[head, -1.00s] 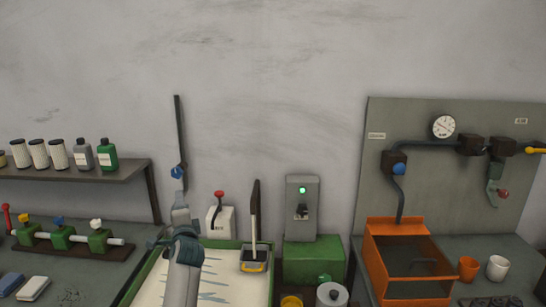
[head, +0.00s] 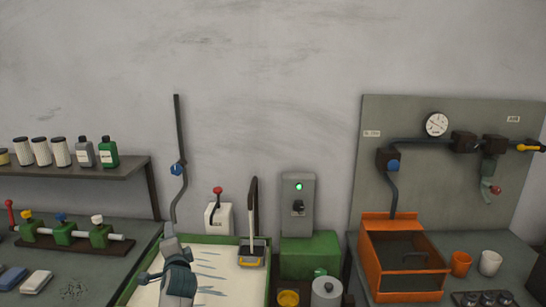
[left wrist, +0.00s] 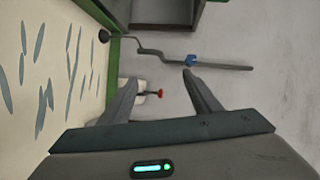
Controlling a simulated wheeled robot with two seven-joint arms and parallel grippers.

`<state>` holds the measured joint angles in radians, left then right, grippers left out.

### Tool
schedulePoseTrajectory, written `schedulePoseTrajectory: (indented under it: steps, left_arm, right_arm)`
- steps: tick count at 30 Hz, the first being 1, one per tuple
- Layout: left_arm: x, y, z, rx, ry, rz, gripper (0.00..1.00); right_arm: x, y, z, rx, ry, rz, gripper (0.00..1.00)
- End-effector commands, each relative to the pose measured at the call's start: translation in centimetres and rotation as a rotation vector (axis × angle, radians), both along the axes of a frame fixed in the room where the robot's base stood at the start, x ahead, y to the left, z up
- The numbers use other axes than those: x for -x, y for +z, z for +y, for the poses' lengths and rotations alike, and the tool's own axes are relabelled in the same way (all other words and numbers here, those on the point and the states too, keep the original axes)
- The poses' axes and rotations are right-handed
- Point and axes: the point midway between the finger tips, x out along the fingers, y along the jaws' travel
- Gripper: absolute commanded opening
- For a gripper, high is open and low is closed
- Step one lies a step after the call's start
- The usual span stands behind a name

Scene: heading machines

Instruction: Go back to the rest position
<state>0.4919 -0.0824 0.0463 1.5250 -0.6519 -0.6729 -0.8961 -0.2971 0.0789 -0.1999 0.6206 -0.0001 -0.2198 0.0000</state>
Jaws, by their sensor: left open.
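My left arm rises from the bottom edge in the head view, over the green-rimmed tray (head: 215,240) of white surface with dark streaks. My right gripper is not in view.
A white box with a red lever (head: 217,190) and a dark-handled scoop (head: 252,254) are at the tray's back. A switch box (head: 299,205) on a green block and an orange bin (head: 395,225) stand to the right. A shelf (head: 80,172) holds bottles at left.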

Motion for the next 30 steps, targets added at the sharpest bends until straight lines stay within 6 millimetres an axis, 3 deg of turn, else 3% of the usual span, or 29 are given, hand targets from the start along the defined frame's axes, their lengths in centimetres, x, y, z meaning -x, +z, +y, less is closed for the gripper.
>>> schedulePoseTrajectory:
  steps: [5, 8, 12, 18, 24, 27, 30]
  left_arm:
    - [4.4, -5.0, 0.7, 0.125, 0.032, 0.053, 0.58]
    - [8.1, -8.6, 0.9, 0.228, 0.058, 0.097, 0.58]
    - [14.6, -13.7, 0.8, 0.392, 0.105, 0.17, 0.58]
    - [24.7, -19.5, -0.4, 0.615, 0.181, 0.291, 0.58]
    - [35.6, -23.4, -2.6, 0.818, 0.272, 0.433, 0.58]
    - [40.8, -24.4, -3.7, 0.904, 0.32, 0.502, 0.58]
    - [44.6, -24.8, -4.7, 0.965, 0.358, 0.558, 0.58]
  right_arm:
    - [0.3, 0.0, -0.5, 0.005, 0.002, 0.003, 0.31]
    - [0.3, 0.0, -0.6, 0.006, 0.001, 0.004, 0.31]
    - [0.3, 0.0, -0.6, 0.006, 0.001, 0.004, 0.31]
    - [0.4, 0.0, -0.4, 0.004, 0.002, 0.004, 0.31]
    - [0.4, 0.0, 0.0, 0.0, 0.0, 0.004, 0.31]
    - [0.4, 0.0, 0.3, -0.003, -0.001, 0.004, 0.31]
    - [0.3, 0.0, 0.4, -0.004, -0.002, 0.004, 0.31]
